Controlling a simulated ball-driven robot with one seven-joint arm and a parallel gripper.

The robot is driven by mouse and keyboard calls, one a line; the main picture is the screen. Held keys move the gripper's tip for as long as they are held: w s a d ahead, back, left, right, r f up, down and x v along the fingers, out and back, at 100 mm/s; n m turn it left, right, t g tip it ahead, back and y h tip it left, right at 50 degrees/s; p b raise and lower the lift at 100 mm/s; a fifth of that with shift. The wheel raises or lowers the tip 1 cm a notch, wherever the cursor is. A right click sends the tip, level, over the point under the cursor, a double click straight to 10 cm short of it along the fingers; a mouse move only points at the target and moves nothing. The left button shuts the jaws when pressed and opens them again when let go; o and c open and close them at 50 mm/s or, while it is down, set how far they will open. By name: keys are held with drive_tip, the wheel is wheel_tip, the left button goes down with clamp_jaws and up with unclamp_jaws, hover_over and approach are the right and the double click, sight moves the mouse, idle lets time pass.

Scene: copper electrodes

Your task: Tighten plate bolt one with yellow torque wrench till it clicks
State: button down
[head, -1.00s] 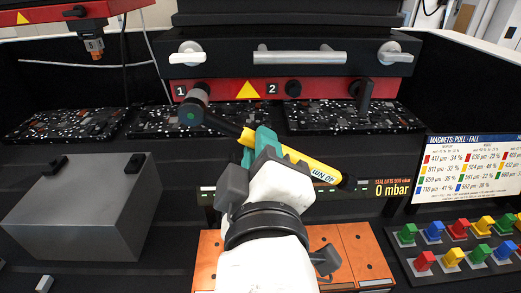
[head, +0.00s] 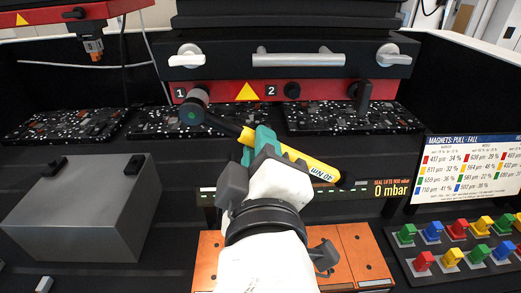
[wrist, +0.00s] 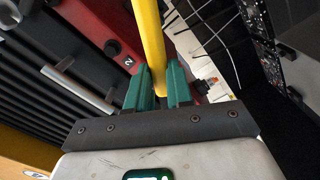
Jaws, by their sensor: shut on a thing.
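The yellow torque wrench (head: 300,158), marked "40 NM", slants from upper left to lower right in the head view. Its dark round head (head: 194,106) sits at the spot labelled 1 on the red bar and covers plate bolt one, so the bolt itself is hidden. My gripper (head: 258,142) is shut on the yellow handle near its upper end, with the green fingers on either side. In the wrist view the yellow handle (wrist: 150,40) runs up from between the green fingers of my gripper (wrist: 160,88).
The red bar (head: 230,90) also carries a dark bolt (head: 292,90) by label 2 and a black lever (head: 362,95). A silver bar handle (head: 300,59) sits above. A grey box (head: 75,205) stands left. Coloured knobs (head: 455,258) and a magnet chart (head: 472,180) are right.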

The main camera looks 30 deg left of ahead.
drive_tip(key=shift+x, duration=0.95)
drive_tip(key=shift+s+a+f+m+b, duration=0.2)
drive_tip(key=shift+a+f+m+b, duration=0.15)
drive_tip(key=shift+f+m+b, duration=0.3)
drive_tip(key=shift+r, duration=0.15)
drive_tip(key=s+a+f+m+b, duration=0.3)
drive_tip(key=s+a+m+b, duration=0.1)
drive_tip(key=m, duration=0.7)
drive_tip(key=shift+a+f+b, duration=0.2)
drive_tip(key=shift+a+b, duration=0.7)
drive_tip(key=shift+a, duration=0.35)
drive_tip(key=c, duration=1.6)
unclamp_jaws()
clamp_jaws()
drive_tip(key=shift+f, duration=0.1)
